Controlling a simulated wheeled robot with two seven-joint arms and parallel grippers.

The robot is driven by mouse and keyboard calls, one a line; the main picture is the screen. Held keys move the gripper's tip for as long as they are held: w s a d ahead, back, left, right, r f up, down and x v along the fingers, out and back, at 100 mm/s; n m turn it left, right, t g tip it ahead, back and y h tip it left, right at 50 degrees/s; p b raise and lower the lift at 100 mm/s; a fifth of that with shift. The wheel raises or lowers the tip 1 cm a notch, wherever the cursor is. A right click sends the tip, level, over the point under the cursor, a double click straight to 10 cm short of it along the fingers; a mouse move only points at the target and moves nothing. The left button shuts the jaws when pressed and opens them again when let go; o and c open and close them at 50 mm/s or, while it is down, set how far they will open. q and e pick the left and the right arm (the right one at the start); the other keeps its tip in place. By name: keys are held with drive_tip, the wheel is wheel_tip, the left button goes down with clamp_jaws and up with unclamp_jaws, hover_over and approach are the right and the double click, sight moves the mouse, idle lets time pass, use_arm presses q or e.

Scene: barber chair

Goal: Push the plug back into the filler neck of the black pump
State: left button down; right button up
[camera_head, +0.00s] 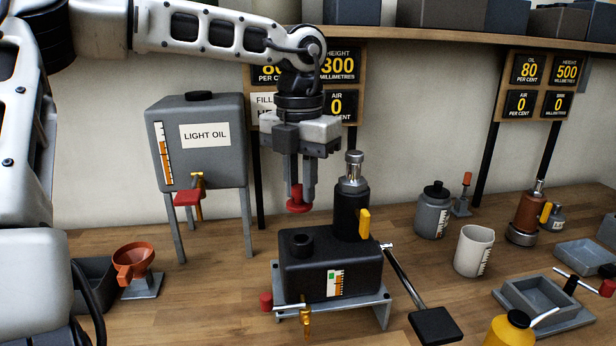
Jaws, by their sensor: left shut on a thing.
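The black pump (320,276) sits on a grey stand on the bench, with a black cylinder and silver ram (352,180) rising at its back right. Its filler neck (300,243) is a short black collar on the top left, with a dark opening. My left gripper (299,187) points down, shut on the red plug (299,205). The plug is upright, above the filler neck and apart from it. My right gripper is not in view.
The pump's lever with a black pedal (435,325) reaches out to the front right. A grey light oil tank (202,145) stands behind left. An orange funnel (135,262) is at left. A grey bottle (433,212), white beaker (474,251) and grey tray (545,302) stand at right.

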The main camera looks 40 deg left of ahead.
sight(301, 211)
use_arm(q)
drive_tip(key=shift+f, duration=0.55)
wheel_tip(301, 211, down, 2)
drive_tip(key=shift+f+b, duration=0.25)
drive_tip(key=shift+b, duration=0.85)
drive_tip(key=shift+f+b, duration=0.65)
drive_tip(key=shift+f, duration=0.1)
drive_tip(key=shift+w+f, duration=0.1)
drive_tip(key=shift+f, duration=0.2)
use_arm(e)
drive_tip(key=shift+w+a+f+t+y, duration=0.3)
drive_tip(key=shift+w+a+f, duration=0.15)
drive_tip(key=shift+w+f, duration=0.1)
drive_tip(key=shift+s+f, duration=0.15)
use_arm(q)
drive_tip(key=shift+w+r, duration=0.1)
drive_tip(key=shift+w, duration=0.05)
drive_tip(key=shift+f+b, duration=0.2)
drive_tip(key=shift+b, duration=0.5)
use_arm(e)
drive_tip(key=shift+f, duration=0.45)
